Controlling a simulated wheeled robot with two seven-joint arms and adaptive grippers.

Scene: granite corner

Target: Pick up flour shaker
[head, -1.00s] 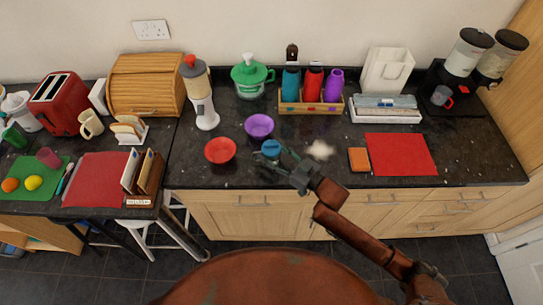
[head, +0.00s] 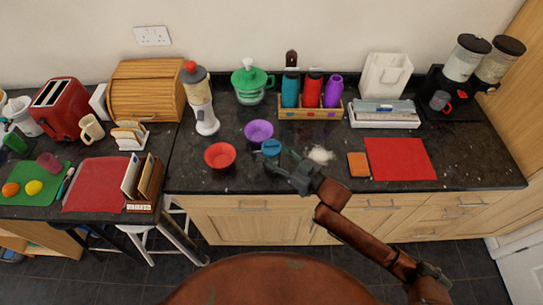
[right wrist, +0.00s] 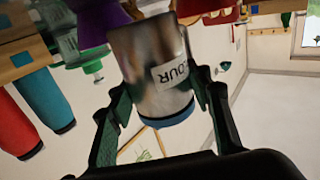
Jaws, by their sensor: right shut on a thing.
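The flour shaker (right wrist: 157,72) is a shiny metal cylinder with a partly visible label reading "OUR" and a blue rim, seen in the right wrist view. In the head view its blue top (head: 271,147) shows just beside the purple bowl, and its body is mostly hidden by my right gripper (head: 277,163). My right gripper, also in the right wrist view (right wrist: 162,97), is shut on the shaker, with one dark finger on each side of it. I cannot tell whether the shaker's base touches the counter. My left gripper is not in view.
A purple bowl (head: 259,131) and a red bowl (head: 219,155) stand close by on the left. A bottle crate (head: 310,113) stands behind.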

